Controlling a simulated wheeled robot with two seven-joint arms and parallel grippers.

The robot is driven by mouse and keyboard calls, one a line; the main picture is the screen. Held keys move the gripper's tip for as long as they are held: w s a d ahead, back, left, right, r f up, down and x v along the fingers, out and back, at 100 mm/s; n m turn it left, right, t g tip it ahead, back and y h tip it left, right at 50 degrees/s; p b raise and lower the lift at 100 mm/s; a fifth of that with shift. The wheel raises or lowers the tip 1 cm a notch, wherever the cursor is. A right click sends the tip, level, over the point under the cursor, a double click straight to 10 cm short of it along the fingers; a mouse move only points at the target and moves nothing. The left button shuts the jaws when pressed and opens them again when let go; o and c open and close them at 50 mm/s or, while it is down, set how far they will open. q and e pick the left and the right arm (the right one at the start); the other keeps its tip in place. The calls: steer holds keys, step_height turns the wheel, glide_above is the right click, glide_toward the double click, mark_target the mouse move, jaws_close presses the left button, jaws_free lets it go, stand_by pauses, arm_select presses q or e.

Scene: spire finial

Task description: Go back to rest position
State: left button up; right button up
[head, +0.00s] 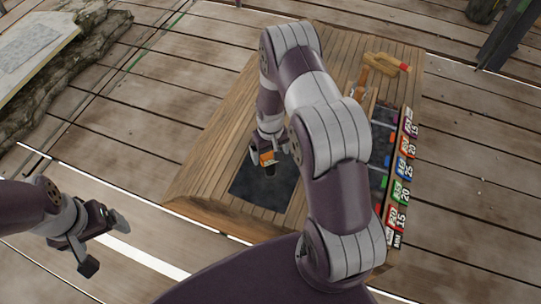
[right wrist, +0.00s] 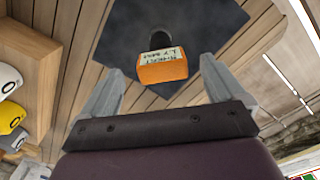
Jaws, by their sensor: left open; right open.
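An orange block with a printed label (right wrist: 163,65) sits on a black stem in the right wrist view, over a dark mat (right wrist: 215,22). The block also shows in the head view (head: 267,158), on the dark mat (head: 262,190) set on the wooden bench. My right gripper (head: 270,152) is at the block. Its fingers are spread with the block between or just beyond them, and I see gaps on both sides. My left gripper (head: 98,243) is open and empty, off the bench at the lower left.
A rack with coloured number labels (head: 398,185) runs along the bench's right side. A yellow tool with a red tip (head: 388,62) lies at the back right. My right arm hides the bench's middle. A stone ledge (head: 70,50) stands at the upper left. Bare deck surrounds the bench.

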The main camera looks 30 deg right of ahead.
step_height(320, 180, up, 9)
steer(key=p, duration=0.1)
steer(key=shift+f+p, duration=0.15)
steer(key=shift+p, duration=0.15)
